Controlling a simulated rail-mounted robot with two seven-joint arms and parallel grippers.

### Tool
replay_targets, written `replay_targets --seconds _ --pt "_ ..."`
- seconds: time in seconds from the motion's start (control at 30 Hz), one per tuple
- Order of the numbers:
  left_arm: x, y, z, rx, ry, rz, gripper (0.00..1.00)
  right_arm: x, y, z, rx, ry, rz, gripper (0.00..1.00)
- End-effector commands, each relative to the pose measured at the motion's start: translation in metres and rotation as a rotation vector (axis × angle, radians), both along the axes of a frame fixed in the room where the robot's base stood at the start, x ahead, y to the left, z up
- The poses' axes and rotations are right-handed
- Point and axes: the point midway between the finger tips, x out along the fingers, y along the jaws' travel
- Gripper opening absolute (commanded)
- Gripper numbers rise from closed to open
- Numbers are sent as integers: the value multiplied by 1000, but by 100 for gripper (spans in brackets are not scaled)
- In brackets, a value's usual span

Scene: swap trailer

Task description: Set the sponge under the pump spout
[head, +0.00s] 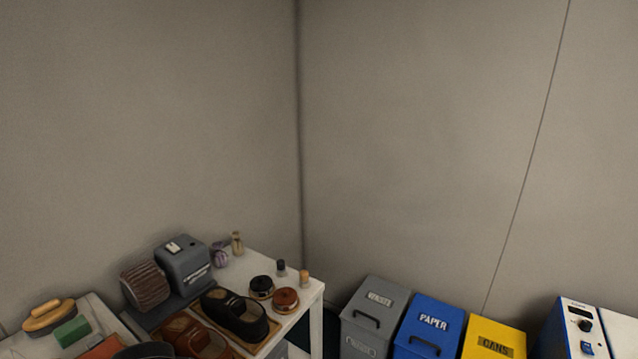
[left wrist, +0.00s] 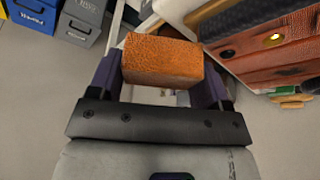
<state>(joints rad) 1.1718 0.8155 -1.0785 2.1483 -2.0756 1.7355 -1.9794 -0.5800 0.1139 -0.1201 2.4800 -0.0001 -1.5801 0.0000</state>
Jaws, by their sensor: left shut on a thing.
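An orange, rough-textured block that looks like the sponge (left wrist: 162,62) is held between the two fingers of my left gripper (left wrist: 163,72) in the left wrist view. The fingers press on its two ends and it is clear of any surface I can make out. Neither gripper shows in the head view, and my right gripper shows in no view. I cannot make out a pump or its spout in either view. A green block (head: 72,332) lies on the white table at the lower left of the head view.
A wooden-handled brush (head: 50,315) lies at the left. A grey machine with a roller brush (head: 183,263), dark shoes (head: 235,314) and polish tins (head: 286,300) crowd the white table. Grey, blue (head: 430,327) and yellow bins stand right. A brown leather item (left wrist: 270,50) is close beside my left gripper.

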Motion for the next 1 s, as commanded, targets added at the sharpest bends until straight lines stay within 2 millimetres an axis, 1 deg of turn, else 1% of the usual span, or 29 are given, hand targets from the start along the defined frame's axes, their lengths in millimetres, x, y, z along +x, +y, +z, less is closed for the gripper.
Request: replay_targets --seconds 0.03,0.07,0.1,0.17,0.3,0.47,0.5,0.7,0.8,0.9,1.0 --pt "-3 -8 -8 -1 4 -16 49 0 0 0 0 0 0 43" --pt "-3 -6 3 -1 0 -10 49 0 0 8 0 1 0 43" --pt "-4 -5 10 -1 -1 -8 49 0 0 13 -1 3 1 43" --pt "-5 -5 17 -1 -1 -7 49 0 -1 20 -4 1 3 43" --pt "-9 -4 38 -2 -1 -6 49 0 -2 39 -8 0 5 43" --pt "-16 -5 75 -3 -1 -7 49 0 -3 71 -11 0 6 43" --pt "-18 -5 87 -3 -1 -6 49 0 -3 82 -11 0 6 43" --pt "-30 -5 137 -2 0 -6 49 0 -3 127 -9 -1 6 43" --pt "-34 -4 156 -2 -1 -6 49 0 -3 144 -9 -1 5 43" --pt "-38 -4 171 -1 0 -6 49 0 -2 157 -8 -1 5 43" --pt "-41 -4 181 0 0 -7 49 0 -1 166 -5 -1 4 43"
